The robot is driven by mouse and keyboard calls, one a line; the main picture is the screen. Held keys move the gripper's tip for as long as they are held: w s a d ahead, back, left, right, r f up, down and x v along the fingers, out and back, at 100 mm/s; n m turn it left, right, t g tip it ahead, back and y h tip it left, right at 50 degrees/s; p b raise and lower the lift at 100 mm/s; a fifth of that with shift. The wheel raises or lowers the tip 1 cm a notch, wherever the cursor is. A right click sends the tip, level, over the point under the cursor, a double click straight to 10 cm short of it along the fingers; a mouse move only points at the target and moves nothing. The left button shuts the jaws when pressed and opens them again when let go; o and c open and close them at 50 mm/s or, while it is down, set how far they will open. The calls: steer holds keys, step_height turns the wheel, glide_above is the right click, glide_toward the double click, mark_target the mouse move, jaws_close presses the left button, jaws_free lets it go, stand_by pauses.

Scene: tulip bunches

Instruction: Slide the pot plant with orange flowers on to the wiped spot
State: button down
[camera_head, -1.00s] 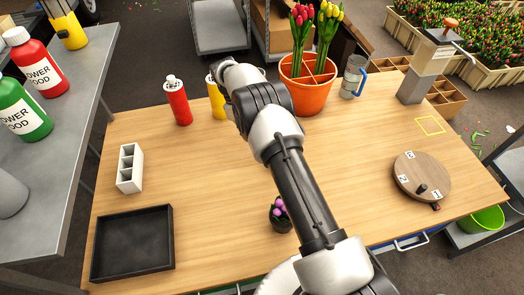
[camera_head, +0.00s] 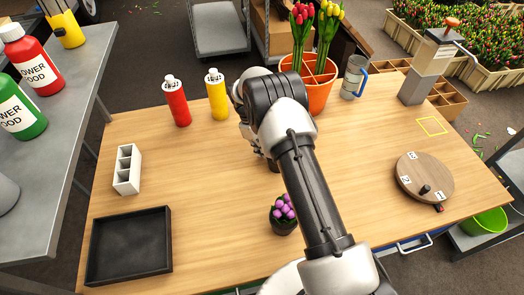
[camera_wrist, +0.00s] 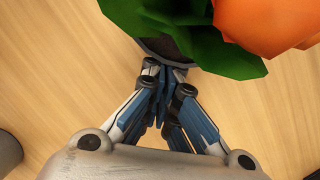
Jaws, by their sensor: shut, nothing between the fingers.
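The pot plant has an orange flower (camera_wrist: 268,22), broad green leaves and a dark pot (camera_wrist: 168,48), all at the top of the wrist view. In the head view it is hidden behind my arm. My gripper (camera_wrist: 162,78) is shut and empty, its fingertips pointing at the near side of the pot; I cannot tell whether they touch it. In the head view my gripper (camera_head: 268,160) is mostly covered by my arm, low over the middle of the table. A yellow square outline (camera_head: 432,126) lies on the table's right side; I see no other marked spot.
A purple-flowered pot plant (camera_head: 283,215) stands close beside my forearm. Red (camera_head: 177,102) and yellow (camera_head: 217,95) bottles and an orange tulip pot (camera_head: 320,95) stand at the back. A round wooden board (camera_head: 425,175) lies right, a black tray (camera_head: 130,245) front left.

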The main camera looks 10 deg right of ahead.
steer(key=s+d+p, duration=0.5)
steer(key=s+d, duration=1.4)
steer(key=shift+s+d, duration=0.1)
steer(key=shift+d, duration=0.05)
steer(key=v, duration=1.2)
steer(key=shift+s, duration=0.1)
